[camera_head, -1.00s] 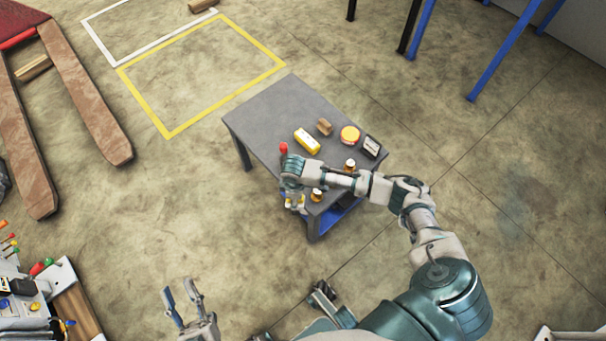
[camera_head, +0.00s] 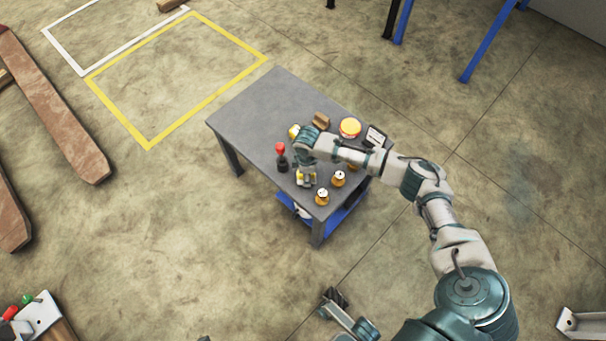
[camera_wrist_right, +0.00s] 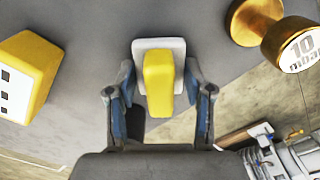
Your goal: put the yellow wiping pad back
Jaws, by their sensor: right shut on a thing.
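The yellow wiping pad (camera_wrist_right: 159,80) has a yellow grip block on a pale grey base. In the right wrist view it sits between the two fingers of my right gripper (camera_wrist_right: 161,108), which is shut on its yellow part. In the head view my right gripper (camera_head: 306,179) is over the near left part of the grey table (camera_head: 250,103), and only bits of yellow show at its fingers. I cannot tell whether the pad's base touches the tabletop.
A yellow box (camera_wrist_right: 22,75) stands left of the pad, partly hidden behind my wrist in the head view (camera_head: 294,131). Brass weights (camera_head: 322,197) (camera_head: 338,178) stand close on the right. A red-topped item (camera_head: 281,157) is just left of my gripper. The table's far left is clear.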

